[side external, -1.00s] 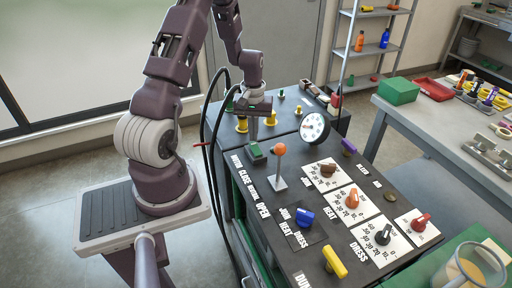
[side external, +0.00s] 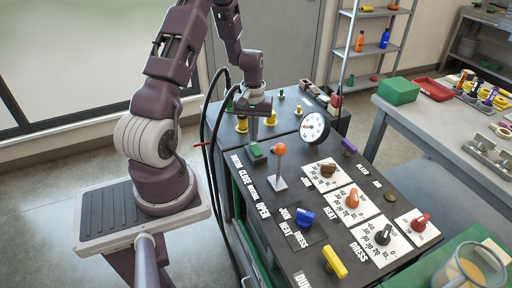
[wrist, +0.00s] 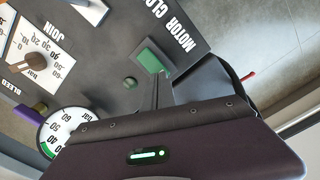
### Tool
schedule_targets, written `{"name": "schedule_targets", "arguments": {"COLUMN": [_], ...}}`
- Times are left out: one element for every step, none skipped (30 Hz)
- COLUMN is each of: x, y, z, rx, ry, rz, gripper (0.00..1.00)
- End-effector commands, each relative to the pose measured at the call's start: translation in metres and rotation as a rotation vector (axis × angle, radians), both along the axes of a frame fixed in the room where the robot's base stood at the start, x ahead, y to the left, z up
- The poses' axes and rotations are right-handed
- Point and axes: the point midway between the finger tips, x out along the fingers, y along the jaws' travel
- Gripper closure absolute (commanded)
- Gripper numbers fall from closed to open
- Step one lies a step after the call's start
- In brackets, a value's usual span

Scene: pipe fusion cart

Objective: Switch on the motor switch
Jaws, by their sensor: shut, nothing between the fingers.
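The motor switch is a green block (side external: 257,153) at the panel's left edge, beside the MOTOR lettering. It also shows in the wrist view as a green block (wrist: 151,57). My gripper (side external: 253,140) is shut and empty, pointing down at the switch from just above its far side. In the wrist view, the closed fingers (wrist: 161,76) end right next to the block's near edge. I cannot tell whether they touch it, nor which position the switch is in.
An orange-knobbed lever (side external: 279,149) stands right of the switch, and a round gauge (side external: 314,128) is farther right. Blue (side external: 305,217), yellow (side external: 334,262) and red (side external: 421,220) knobs sit on the panel. Black hoses (side external: 209,150) hang along its left side.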

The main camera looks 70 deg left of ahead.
Motion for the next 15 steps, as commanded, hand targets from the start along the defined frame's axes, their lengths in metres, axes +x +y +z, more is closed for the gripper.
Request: {"name": "schedule_targets", "arguments": {"x": [0.0000,0.0000,0.0000,0.0000,0.0000,0.0000,-0.0001,-0.0001,-0.0001,-0.0001,-0.0001,-0.0001,0.0000,0.0000,0.0000], "y": [0.0000,0.0000,0.0000,0.0000,0.0000,-0.0001,-0.0001,-0.0001,-0.0001,-0.0001,-0.0001,-0.0001,0.0000,0.0000,0.0000], "z": [0.0000,0.0000,0.0000,0.0000,-0.0001,-0.0004,-0.0008,-0.0012,-0.0019,-0.0023,-0.0028,-0.0035,-0.0039,-0.0044,-0.0050], "rx": [0.000,0.000,0.000,0.000,0.000,0.000,0.000,0.000,-0.001,-0.001,-0.001,-0.001,-0.001,-0.001,-0.001], "ry": [0.000,0.000,0.000,0.000,0.000,0.000,0.000,0.000,0.000,0.000,0.000,0.000,0.000,0.000,0.000], "rz": [0.000,0.000,0.000,0.000,0.000,0.000,0.000,0.000,0.000,0.000,0.000,0.000,0.000,0.000,0.000], "gripper": [1.00,1.00,1.00,1.00,1.00,1.00,1.00,1.00,1.00,1.00,1.00,1.00,1.00,1.00,1.00]}}
